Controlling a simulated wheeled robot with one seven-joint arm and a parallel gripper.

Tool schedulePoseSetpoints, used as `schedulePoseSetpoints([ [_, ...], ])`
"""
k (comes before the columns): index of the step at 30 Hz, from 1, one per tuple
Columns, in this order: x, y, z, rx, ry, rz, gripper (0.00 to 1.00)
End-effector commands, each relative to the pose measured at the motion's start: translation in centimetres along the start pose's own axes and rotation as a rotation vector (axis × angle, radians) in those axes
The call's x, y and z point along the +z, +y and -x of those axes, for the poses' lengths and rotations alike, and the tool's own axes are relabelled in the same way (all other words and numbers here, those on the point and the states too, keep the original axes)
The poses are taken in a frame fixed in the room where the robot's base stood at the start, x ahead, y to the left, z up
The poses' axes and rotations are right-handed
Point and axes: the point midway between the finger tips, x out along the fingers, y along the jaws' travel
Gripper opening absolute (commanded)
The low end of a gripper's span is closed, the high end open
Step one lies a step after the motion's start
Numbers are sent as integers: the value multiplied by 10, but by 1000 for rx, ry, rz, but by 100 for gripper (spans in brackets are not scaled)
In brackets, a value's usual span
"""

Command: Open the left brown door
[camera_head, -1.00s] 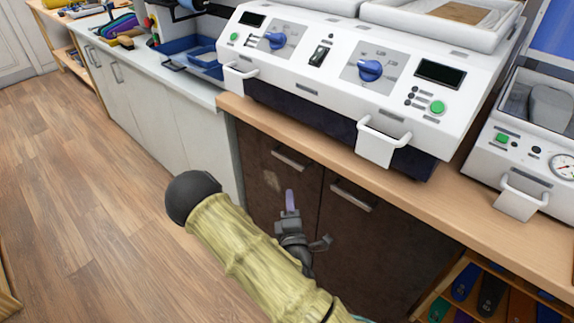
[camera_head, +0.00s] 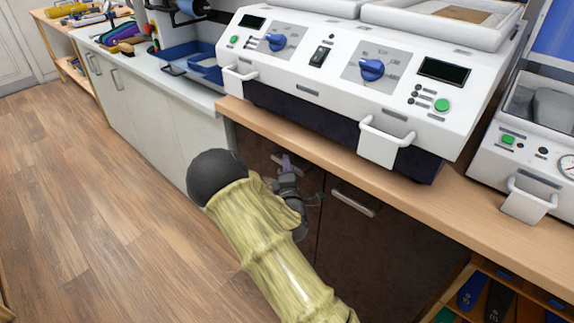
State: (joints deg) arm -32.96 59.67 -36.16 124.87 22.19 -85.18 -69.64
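The left brown door (camera_head: 256,150) is shut, in the dark cabinet under the wooden counter. My arm covers much of it. My gripper (camera_head: 286,162) is in front of the upper part of this door, at its bar handle. The gripper and its purple fingertip hide most of that handle. I cannot tell whether the fingers touch the handle or are around it, nor whether they are open or shut.
The right brown door, with its bar handle (camera_head: 354,203), is shut. A white machine (camera_head: 310,90) with handles stands on the counter (camera_head: 330,155) above. An open shelf of insoles (camera_head: 490,295) is at lower right. The wood floor (camera_head: 90,190) at left is clear.

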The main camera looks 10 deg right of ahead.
Motion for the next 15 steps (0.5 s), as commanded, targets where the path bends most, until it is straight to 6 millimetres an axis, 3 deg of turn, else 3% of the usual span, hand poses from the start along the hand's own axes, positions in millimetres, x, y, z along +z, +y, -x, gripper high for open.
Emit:
schedulePoseSetpoints([
  [10,0,0,-6,0,0,1,20],
  [13,0,0,-6,0,0,0,0],
  [15,0,0,-5,0,0,0,0],
])
